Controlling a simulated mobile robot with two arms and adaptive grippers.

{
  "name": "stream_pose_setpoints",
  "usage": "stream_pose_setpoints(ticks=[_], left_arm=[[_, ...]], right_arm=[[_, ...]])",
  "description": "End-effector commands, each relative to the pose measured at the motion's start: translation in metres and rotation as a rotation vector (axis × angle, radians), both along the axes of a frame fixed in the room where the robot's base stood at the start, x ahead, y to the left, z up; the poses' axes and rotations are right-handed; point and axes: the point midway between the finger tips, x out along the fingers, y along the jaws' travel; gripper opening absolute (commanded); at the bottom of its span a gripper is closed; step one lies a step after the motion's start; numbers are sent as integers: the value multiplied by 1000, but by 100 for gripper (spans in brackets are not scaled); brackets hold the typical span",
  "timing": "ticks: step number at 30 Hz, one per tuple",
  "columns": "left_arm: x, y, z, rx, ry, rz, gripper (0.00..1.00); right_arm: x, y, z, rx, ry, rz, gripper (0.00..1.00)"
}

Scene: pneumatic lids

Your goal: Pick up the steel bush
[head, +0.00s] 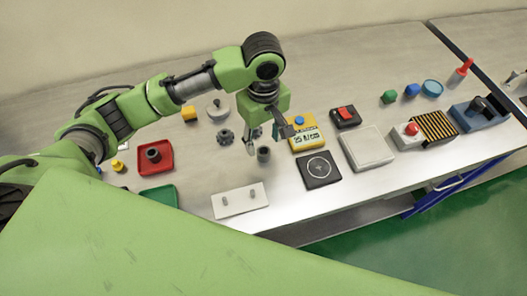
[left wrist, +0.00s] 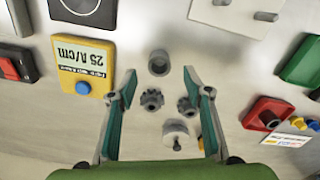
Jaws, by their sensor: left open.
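The steel bush, a short grey hollow cylinder (head: 263,155), stands upright on the steel bench. In the left wrist view the bush (left wrist: 159,63) shows its round open top, just beyond and between my fingertips. My left gripper (head: 267,140) is open and empty, pointing down above the bush. In the left wrist view its two fingers (left wrist: 159,75) stand wide apart, with a gap to the bush on both sides. My right gripper is not in view.
Dark gears (left wrist: 152,99) (left wrist: 187,106) and a round grey knobbed part (left wrist: 176,133) stand close by. A yellow meter (head: 306,136), black plate (head: 319,170), white pegged plate (head: 240,200) and red tray (head: 167,165) surround the bush. Bare bench lies between them.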

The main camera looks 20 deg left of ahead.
Motion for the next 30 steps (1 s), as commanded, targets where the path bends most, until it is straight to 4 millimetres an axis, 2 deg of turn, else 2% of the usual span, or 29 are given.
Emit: stream_pose_setpoints(ticks=[5,9,13,22,23,27,28,30], left_arm=[[-1,0,-11,2,2,0,46],[-1,0,-32,2,5,-1,46],[0,0,-50,2,2,0,46],[0,0,-57,0,0,-1,46],[0,0,-57,0,0,-1,40],[0,0,-57,0,-1,-1,4],[0,0,-57,0,-1,-1,0],[0,0,-56,0,-1,-1,0]], right_arm=[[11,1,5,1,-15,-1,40],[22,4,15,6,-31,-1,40],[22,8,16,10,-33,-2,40],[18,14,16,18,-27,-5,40],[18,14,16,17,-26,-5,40],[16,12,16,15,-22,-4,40],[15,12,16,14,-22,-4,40],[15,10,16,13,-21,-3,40]])
